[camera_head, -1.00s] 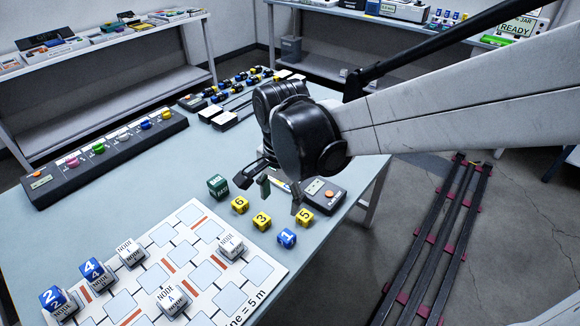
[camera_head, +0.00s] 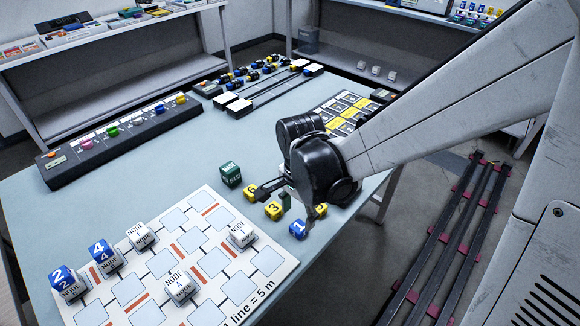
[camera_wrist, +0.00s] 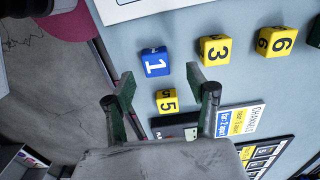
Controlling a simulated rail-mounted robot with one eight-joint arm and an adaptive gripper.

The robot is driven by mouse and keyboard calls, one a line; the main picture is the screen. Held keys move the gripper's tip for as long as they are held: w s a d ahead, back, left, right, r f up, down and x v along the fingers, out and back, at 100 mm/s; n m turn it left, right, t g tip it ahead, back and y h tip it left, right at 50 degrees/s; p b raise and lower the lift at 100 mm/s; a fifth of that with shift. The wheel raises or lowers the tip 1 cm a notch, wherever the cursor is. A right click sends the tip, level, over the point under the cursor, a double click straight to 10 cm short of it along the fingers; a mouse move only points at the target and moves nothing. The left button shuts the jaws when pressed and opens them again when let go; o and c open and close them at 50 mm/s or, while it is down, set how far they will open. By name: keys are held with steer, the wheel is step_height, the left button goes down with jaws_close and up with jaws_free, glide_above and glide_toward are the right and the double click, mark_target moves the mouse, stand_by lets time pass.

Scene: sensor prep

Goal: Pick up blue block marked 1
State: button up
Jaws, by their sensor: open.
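The blue block marked 1 (camera_head: 298,229) stands on the table near its front right edge, beside the white grid board. In the wrist view the blue block (camera_wrist: 155,62) lies just beyond my fingertips, a little left of the middle of the gap. My gripper (camera_head: 297,204) is open and empty, above the table close to the blocks. In the wrist view its two green-padded fingers (camera_wrist: 160,82) are spread, with a yellow block marked 5 (camera_wrist: 166,101) showing between them.
Yellow blocks marked 3 (camera_head: 273,210) and 6 (camera_head: 251,191) stand close by. A green block (camera_head: 231,173) is behind them. The white grid board (camera_head: 222,298) holds blue and white blocks. A long dark box with coloured knobs (camera_head: 118,140) lies at the left.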

mark_target(299, 226)
steer(key=f, duration=0.3)
steer(key=f+b, duration=0.1)
steer(key=f, duration=0.1)
steer(key=shift+s+d, duration=0.2)
steer(key=shift+s, duration=0.05)
steer(key=c, duration=1.1)
